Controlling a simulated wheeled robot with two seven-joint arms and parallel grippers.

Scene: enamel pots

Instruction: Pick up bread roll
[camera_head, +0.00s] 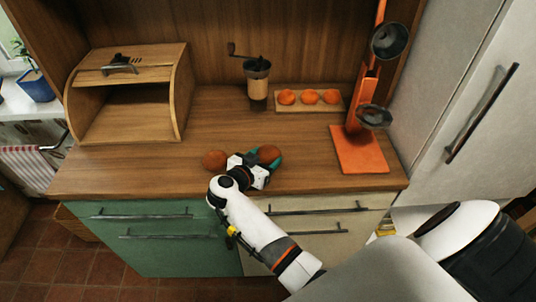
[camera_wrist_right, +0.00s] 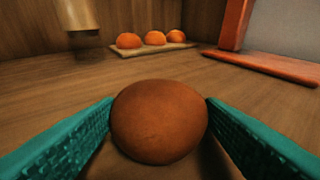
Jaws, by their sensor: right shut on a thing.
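A round brown bread roll (camera_wrist_right: 159,121) sits between the two teal fingers of my right gripper (camera_wrist_right: 160,125), touching both. In the head view this roll (camera_head: 268,153) is at the tip of my right gripper (camera_head: 268,158), low over the front part of the wooden counter. I cannot tell whether it is clear of the surface. My left gripper is not in view.
A wooden bread box (camera_head: 179,95) stands open at the back left. A grinder (camera_head: 257,80) and a board (camera_head: 318,109) with three orange-brown rolls (camera_head: 309,97) stand at the back. An orange stand (camera_head: 358,155) is at the right. The counter's middle is clear.

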